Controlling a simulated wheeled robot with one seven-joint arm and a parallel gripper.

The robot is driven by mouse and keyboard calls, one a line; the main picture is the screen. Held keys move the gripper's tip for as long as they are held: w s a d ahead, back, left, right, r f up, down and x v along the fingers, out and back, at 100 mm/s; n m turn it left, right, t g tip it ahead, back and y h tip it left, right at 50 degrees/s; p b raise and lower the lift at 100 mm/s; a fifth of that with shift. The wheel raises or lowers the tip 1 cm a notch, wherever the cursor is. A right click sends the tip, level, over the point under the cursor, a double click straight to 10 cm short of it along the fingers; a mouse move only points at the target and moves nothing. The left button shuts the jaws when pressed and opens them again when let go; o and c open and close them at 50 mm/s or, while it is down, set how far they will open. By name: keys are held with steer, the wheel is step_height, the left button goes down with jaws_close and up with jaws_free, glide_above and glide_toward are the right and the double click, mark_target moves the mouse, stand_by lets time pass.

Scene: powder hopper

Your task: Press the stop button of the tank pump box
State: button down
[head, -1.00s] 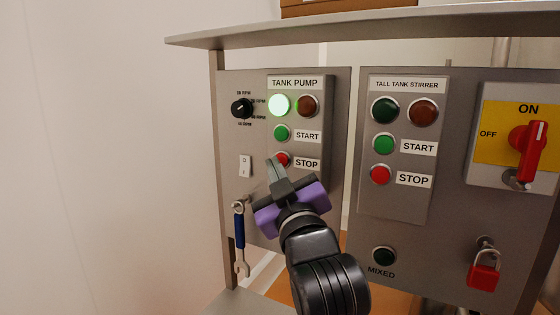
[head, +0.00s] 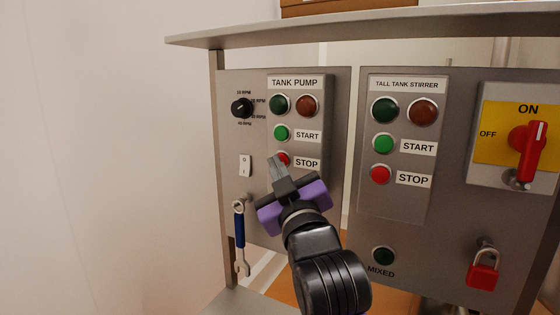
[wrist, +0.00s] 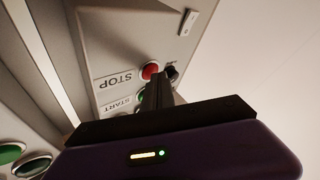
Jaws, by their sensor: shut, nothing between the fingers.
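The tank pump box (head: 318,115) has a green START button (head: 282,133) and, below it, a red STOP button (head: 285,159). Its green lamp (head: 279,104) and its red-brown lamp (head: 307,105) are both dark. My gripper (head: 275,163) is shut and empty, with its tips at the lower left edge of the STOP button, partly covering it. In the wrist view the red STOP button (wrist: 150,70) shows just beside and beyond the fingertips (wrist: 159,82). I cannot tell whether the tips touch it.
A black speed knob (head: 242,108) and a white rocker switch (head: 245,165) sit left of the box. A blue-handled wrench (head: 239,232) hangs below. The tall tank stirrer box (head: 400,185), a red ON/OFF handle (head: 530,150) and a red padlock (head: 484,275) are to the right.

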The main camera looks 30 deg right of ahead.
steer(key=shift+s+a, duration=0.1)
stand_by(0.3)
steer(key=shift+s+a, duration=0.4)
steer(key=shift+a, duration=0.1)
steer(key=s+a, duration=0.1)
steer(key=a, duration=0.1)
steer(key=s+a, duration=0.2)
stand_by(0.4)
stand_by(0.8)
